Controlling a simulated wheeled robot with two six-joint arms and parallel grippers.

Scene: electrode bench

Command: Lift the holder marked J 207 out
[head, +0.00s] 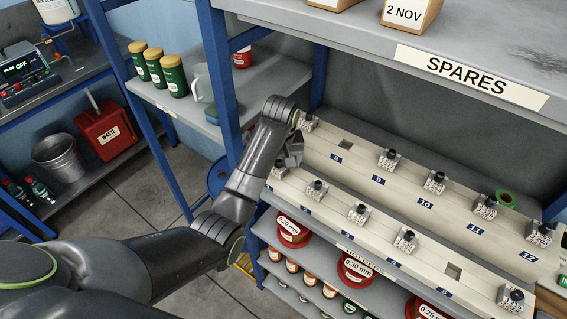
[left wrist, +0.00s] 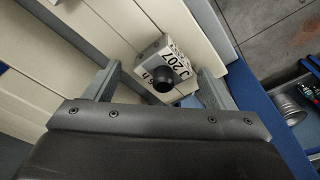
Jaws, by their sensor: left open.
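The holder marked J 207 (left wrist: 154,62) shows in the left wrist view as a pale block with a black round knob. My left gripper (left wrist: 160,72) is open, with one finger on each side of the holder in that picture; I cannot tell how far apart they are in depth. In the head view my left gripper (head: 290,155) is at the left end of the rack, close to a small holder (head: 280,170) in the front row. That holder is partly hidden and its marking is unreadable there. My right gripper is not in view.
Other holders with black knobs stand along two pale stepped rails (head: 405,172) with blue number plates. A blue shelf post (head: 218,85) stands left of the rack. The spares shelf (head: 470,75) overhangs behind. Red and orange containers (head: 293,230) stand below.

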